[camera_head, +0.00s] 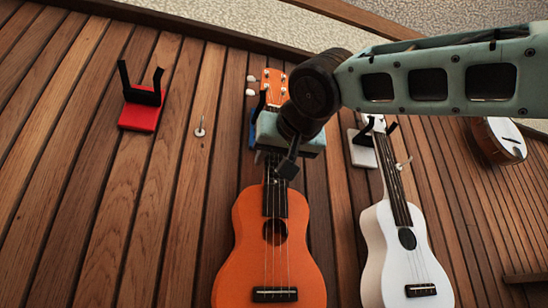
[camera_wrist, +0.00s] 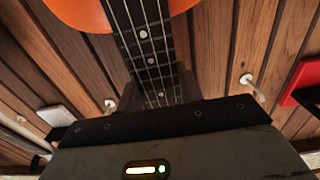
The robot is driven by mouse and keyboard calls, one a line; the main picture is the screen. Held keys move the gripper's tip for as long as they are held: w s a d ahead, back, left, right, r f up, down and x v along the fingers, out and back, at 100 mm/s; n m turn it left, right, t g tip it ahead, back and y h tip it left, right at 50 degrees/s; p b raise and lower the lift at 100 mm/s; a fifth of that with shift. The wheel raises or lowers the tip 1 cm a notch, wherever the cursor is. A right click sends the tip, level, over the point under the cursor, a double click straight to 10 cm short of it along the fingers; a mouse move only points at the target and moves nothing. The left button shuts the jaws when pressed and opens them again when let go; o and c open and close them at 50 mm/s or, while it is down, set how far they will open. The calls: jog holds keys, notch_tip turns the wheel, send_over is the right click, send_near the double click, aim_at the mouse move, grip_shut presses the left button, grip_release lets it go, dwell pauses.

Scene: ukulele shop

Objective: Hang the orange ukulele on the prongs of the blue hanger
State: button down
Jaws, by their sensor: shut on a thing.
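The orange ukulele (camera_head: 243,235) hangs upright, head up, in front of the wooden wall in the head view. Its body and dark neck also show in the wrist view (camera_wrist: 148,45). My gripper (camera_head: 279,160) is shut on the neck, below the pegs. The blue hanger (camera_head: 251,134) is mostly hidden behind my gripper and the ukulele. One black prong (camera_head: 259,104) shows just left of the head. The other prong is hidden, so I cannot tell whether the head rests on the prongs.
A red hanger (camera_head: 138,116) with black prongs is empty at the left. A white ukulele (camera_head: 377,250) hangs at a white hanger (camera_head: 360,150) on the right. A round-bodied instrument (camera_head: 497,140) is farther right. A small peg (camera_head: 200,128) sticks out left of the orange ukulele.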

jog(key=shift+b+v, duration=0.5)
jog(key=shift+v, duration=0.3)
dwell(0.4)
jog(key=c, duration=0.8)
grip_release()
jog(key=shift+c, duration=0.2)
jog(key=shift+s, duration=0.1)
jog(key=shift+b+v, duration=0.4)
jog(key=shift+v, duration=0.5)
jog(key=shift+d, duration=0.1)
jog(key=shift+b+v, duration=0.45)
jog(key=shift+v, duration=0.75)
